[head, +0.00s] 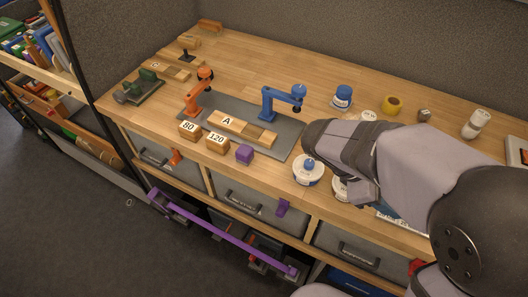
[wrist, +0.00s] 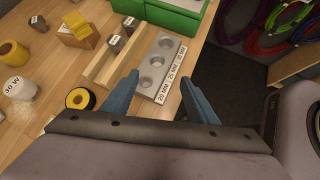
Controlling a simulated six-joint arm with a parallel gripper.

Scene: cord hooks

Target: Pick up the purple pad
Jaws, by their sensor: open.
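In the head view, a small purple block (head: 244,153), which I take as the purple pad, sits near the bench's front edge, right of the wooden block marked 120 (head: 217,142). A purple piece (head: 283,207) also shows on the drawer front below, and a long purple strip (head: 220,232) slants in front of the drawers. My gripper (wrist: 160,78) is open and empty in the wrist view, its blue fingers apart near a grey block with holes (wrist: 160,65). In the head view my arm hides the gripper's fingers.
An orange stand (head: 197,92) and a blue stand (head: 280,100) rise from a grey plate behind the purple block. A white spool with a blue top (head: 308,172) stands to its right. In the wrist view, a green box (wrist: 172,15) lies ahead of the fingers.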

